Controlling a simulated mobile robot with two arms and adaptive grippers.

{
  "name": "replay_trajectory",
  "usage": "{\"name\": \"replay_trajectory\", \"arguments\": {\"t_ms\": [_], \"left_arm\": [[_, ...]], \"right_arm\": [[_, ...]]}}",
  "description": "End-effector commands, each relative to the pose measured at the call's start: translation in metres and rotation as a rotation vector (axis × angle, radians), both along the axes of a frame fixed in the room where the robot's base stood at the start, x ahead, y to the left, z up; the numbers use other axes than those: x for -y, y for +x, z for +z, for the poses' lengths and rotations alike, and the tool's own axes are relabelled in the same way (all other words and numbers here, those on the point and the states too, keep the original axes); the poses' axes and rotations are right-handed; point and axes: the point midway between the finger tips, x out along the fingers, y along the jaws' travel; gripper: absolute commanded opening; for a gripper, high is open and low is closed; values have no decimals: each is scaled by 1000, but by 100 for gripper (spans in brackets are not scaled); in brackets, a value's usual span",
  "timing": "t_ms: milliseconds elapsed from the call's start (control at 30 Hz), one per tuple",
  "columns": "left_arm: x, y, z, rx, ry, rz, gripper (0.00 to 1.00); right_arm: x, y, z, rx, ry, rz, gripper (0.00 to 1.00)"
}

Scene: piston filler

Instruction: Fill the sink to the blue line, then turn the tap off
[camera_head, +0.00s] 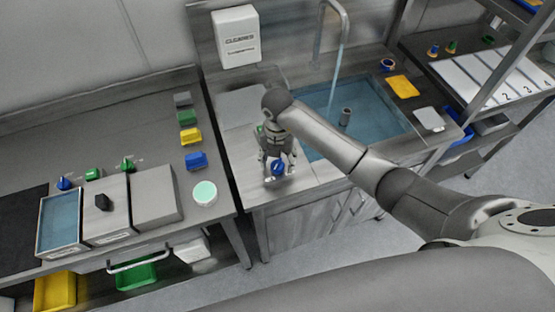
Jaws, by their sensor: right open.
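The sink (386,120) is set in the steel counter and holds blue-tinted water (370,105). A grey upright pipe (345,116) stands in the water. The curved tap (318,42) rises behind the sink, and a stream (336,75) falls from its spout. I cannot make out the blue line; my right arm hides part of the sink. My right gripper (277,172) points down at the counter's front left, open, with its fingers either side of a blue knob (278,167). I cannot tell whether they touch it. My left gripper is not in view.
A white dispenser (236,36) hangs on the back wall. A yellow sponge-like block (403,86) lies on the sink's right rim. The left bench carries coloured blocks (191,136), a pale green disc (204,193) and lidded bins (155,194).

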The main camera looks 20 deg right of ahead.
Motion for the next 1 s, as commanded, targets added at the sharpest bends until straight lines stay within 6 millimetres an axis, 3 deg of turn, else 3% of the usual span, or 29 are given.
{"name": "replay_trajectory", "arguments": {"t_ms": [200, 467, 833, 1000], "left_arm": [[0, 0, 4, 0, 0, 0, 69], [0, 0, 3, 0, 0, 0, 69], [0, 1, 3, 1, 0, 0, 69], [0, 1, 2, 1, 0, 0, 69]], "right_arm": [[-1, 0, -16, 1, 2, 1, 58], [0, 0, -17, 1, 2, 1, 58], [0, 0, -17, 0, 1, 1, 12], [0, 0, -17, 0, 1, 9, 12]]}}
